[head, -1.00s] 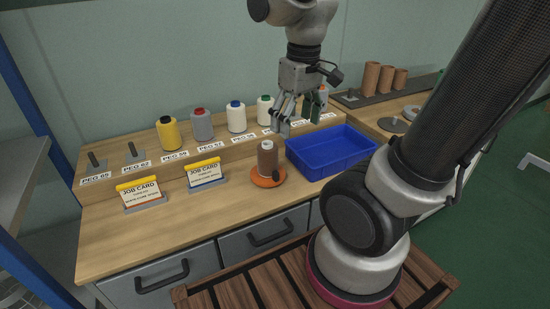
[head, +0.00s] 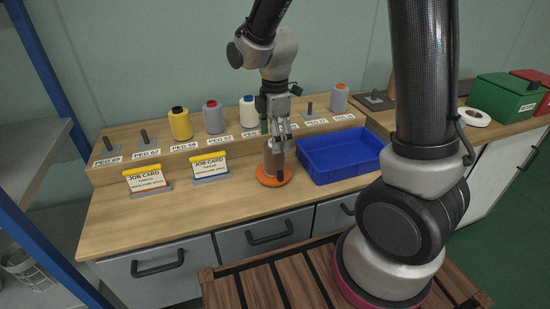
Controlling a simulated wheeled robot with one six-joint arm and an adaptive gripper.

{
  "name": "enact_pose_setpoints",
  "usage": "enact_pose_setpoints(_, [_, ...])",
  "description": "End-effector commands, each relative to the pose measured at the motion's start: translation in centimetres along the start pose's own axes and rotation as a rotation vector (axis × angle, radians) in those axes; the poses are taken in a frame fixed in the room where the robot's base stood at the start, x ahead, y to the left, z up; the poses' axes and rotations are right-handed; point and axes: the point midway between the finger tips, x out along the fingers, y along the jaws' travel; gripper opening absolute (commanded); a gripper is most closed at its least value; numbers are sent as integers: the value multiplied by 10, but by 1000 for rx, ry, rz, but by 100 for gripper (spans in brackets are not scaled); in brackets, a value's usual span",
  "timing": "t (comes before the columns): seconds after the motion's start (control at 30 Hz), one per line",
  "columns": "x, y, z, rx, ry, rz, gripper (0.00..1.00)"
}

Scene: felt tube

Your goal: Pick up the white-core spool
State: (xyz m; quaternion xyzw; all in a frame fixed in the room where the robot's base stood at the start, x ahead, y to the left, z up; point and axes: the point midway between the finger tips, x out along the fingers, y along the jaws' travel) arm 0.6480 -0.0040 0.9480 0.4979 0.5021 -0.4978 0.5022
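A brown spool (head: 273,160) stands upright on an orange disc (head: 268,182) at the middle of the bench. My gripper (head: 281,143) points down at its top, with the fingers overlapping the spool's upper right. I cannot tell whether they touch it or how far apart they are. On the ledge behind stand a yellow spool (head: 180,124), a grey spool (head: 213,118), a white spool with a blue top (head: 248,113) and a grey spool with an orange top (head: 339,98). A green piece shows partly behind my gripper. No white core can be made out.
A blue bin (head: 340,157) stands close right of the orange disc. Two job cards (head: 147,181) (head: 210,166) stand left of it. Pegs 65 and 62 at left are bare, as is a peg (head: 310,108) right of my gripper. Bench front is clear at left.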

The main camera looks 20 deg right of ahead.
Motion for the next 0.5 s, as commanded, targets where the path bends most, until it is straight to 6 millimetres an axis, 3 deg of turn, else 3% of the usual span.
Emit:
enact_pose_setpoints(0.3, [47, 0, -2, 2, -1, -3, 81])
enact_pose_setpoints(0.5, [54, 0, -2, 2, 0, 0, 81])
